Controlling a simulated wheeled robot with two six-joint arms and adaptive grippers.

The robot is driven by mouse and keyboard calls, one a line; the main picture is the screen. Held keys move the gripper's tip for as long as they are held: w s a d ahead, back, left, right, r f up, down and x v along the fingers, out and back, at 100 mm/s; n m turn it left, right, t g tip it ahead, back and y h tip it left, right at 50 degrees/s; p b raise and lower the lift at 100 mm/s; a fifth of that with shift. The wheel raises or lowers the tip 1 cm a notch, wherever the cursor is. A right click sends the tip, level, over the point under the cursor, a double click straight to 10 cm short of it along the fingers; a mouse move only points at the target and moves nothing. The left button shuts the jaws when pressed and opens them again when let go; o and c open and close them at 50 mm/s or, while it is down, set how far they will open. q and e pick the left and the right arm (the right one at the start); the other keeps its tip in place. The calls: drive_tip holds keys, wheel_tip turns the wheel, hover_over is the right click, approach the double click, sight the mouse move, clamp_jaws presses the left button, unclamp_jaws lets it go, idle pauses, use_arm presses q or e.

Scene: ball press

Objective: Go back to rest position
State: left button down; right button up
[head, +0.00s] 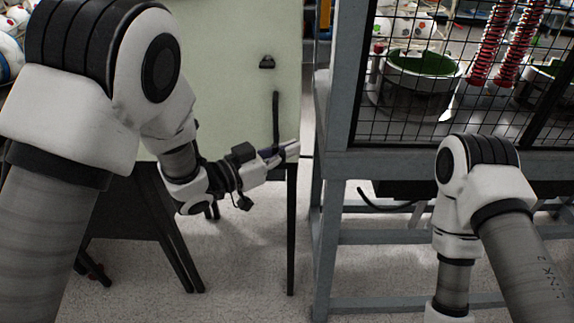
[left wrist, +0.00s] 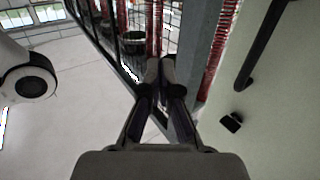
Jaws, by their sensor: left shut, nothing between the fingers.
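My left gripper (head: 290,150) is shut and empty. In the head view it points right, in front of the pale green panel's lower right edge and close to the cage frame's left post. In the left wrist view its two fingers (left wrist: 160,72) are together at the middle, with nothing between them. My right arm (head: 470,200) comes in from the right and bends down in front of the cage. Its gripper is out of the picture.
A pale green panel (head: 220,60) with a black handle (head: 276,120) stands behind my left arm. On the right is a grey-framed mesh cage (head: 325,200) with a round green-lined container (head: 420,80) and red springs (head: 490,45) inside. Open carpet (head: 245,270) lies below.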

use_arm(q)
drive_tip(key=s+a+f+n+y, duration=0.3)
drive_tip(key=s+a+f, duration=0.1)
drive_tip(key=f, duration=0.5)
drive_tip(key=s+a+f+n+g+y, duration=0.1)
drive_tip(key=s+a+f+n+y, duration=0.2)
drive_tip(key=f, duration=0.6)
drive_tip(key=s+a+f+n+y, duration=0.25)
drive_tip(key=s+a+f, duration=0.2)
drive_tip(key=f, duration=0.35)
drive_tip(key=s+a+f+g+y, duration=0.2)
drive_tip(key=s+a+f+g, duration=0.1)
drive_tip(key=s, duration=0.4)
drive_tip(key=s+a+f+n+g+y, duration=0.1)
drive_tip(key=s+a+f+g, duration=0.2)
drive_tip(key=s, duration=0.4)
drive_tip(key=s+a+f+n+g+y, duration=0.1)
drive_tip(key=s+a+f+g+y, duration=0.1)
drive_tip(key=s+a+f, duration=0.3)
drive_tip(key=s+a+g, duration=0.1)
drive_tip(key=s, duration=0.2)
drive_tip(key=shift+a+g+y, duration=0.3)
drive_tip(key=shift+g+y, duration=0.05)
drive_tip(key=shift+g, duration=0.05)
drive_tip(key=shift+n, duration=0.25)
